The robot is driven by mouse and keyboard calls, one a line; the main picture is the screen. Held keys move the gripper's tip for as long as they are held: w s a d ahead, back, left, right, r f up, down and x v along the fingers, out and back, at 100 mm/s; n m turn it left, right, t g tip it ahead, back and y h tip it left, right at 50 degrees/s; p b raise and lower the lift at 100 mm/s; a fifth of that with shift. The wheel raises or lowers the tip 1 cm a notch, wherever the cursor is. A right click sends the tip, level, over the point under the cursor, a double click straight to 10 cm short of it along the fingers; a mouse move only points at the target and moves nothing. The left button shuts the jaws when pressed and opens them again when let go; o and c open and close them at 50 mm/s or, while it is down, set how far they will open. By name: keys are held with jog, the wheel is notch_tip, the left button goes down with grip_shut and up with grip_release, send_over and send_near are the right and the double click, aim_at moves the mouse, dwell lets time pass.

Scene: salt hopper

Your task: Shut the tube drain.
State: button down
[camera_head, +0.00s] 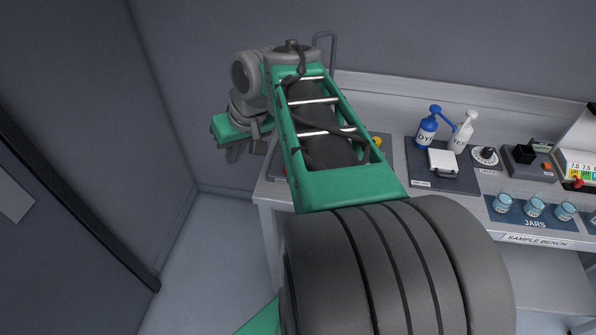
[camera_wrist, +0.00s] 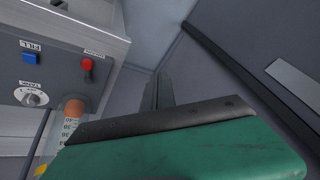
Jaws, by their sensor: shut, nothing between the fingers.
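In the wrist view a clear graduated tube (camera_wrist: 62,138) with a reddish-brown top stands in front of a grey panel. A yellow part (camera_wrist: 41,169) shows low beside the tube at the picture's edge. I cannot tell whether it is the drain handle or how it is set. My gripper (camera_head: 233,155) is shut and empty, left of the bench in the head view. In the wrist view its dark fingers (camera_wrist: 158,91) point past the panel's right side, apart from the tube.
The panel carries a blue button (camera_wrist: 30,57), a red control (camera_wrist: 87,64) and a grey knob (camera_wrist: 34,98). In the head view the bench holds a blue bottle (camera_head: 426,132), a white bottle (camera_head: 464,136) and several jars (camera_head: 534,206). Floor left of the bench is clear.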

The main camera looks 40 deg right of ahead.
jog(key=s+d+f+m+t+b, duration=0.1)
jog(key=s+d+f+b, duration=0.15)
jog(key=d, duration=0.55)
jog(key=s+d+f+m+y+b, duration=0.1)
jog(key=s+d, duration=0.3)
jog(key=d, duration=0.4)
jog(key=s+d+f+m+t+b, duration=0.1)
jog(key=s+d+f+b, duration=0.15)
jog(key=d, duration=0.55)
jog(key=x, duration=0.3)
jog(key=b+x, duration=0.1)
jog(key=x, duration=0.1)
jog(key=a+x, duration=0.1)
jog(key=x, duration=0.2)
jog(key=shift+s+f+b, duration=0.15)
jog(key=shift+f+b, duration=0.2)
jog(key=shift+f, duration=0.05)
jog(key=w+a, duration=0.1)
jog(key=w+a+f, duration=0.1)
jog(key=a, duration=0.1)
jog(key=shift+w+a, duration=0.1)
jog(key=shift+a, duration=0.1)
